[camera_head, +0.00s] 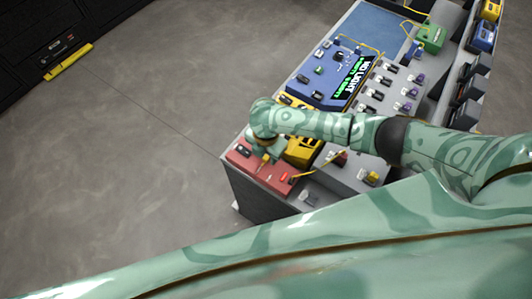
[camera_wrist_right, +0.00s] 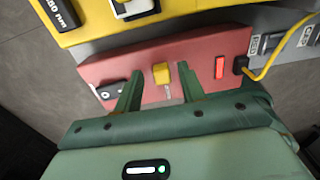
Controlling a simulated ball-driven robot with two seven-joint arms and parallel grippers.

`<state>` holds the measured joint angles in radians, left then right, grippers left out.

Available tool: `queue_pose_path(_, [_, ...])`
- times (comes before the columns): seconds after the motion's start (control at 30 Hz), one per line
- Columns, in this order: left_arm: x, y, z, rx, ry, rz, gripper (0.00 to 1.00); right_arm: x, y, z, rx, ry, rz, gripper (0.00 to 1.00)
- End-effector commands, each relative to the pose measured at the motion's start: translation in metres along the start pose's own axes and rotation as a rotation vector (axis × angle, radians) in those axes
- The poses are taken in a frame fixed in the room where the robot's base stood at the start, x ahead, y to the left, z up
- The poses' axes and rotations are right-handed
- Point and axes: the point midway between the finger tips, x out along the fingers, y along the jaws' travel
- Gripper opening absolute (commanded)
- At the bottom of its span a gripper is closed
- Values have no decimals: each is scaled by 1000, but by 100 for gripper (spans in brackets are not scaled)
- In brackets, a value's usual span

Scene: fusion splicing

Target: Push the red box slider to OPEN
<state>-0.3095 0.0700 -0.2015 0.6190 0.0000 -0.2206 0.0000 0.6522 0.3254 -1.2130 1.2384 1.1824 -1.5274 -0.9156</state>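The red box (camera_head: 243,158) sits at the front left corner of the bench in the head view, and it fills the middle of the right wrist view (camera_wrist_right: 205,58). Its yellow slider knob (camera_wrist_right: 161,73) stands near the middle of its face, with a pale slot just below it. My right gripper (camera_wrist_right: 158,88) is open, with one green finger on each side of the knob and visible gaps to it. In the head view the right gripper (camera_head: 264,153) is over the red box and partly hides it. My left gripper is not seen.
A glowing red indicator (camera_wrist_right: 219,67) and a black plug with a yellow cable (camera_wrist_right: 270,66) sit right of the knob. A yellow box (camera_wrist_right: 190,8) stands beside the red box. A blue box with a green-lettered display (camera_head: 352,77) is farther back. Open floor lies left.

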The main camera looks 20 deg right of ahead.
Motion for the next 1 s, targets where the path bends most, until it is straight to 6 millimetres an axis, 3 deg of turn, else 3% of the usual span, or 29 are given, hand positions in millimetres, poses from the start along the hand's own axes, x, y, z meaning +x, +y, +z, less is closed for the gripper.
queue_pose_path(0.1, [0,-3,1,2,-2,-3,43,0,0,0,0,0,0,37])
queue_pose_path(0.23, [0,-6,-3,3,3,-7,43,0,0,0,1,-1,0,1])
queue_pose_path(0.27, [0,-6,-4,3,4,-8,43,-1,0,0,1,0,0,0])
queue_pose_path(0.43, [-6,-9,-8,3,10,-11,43,-3,-6,0,1,0,-2,0])
queue_pose_path(0.63, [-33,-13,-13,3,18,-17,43,-5,-39,1,3,-1,-5,0])
queue_pose_path(0.97, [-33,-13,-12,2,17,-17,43,0,-46,0,0,-1,-5,0])
queue_pose_path(1.0, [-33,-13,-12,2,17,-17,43,1,-46,0,0,-1,-5,20])
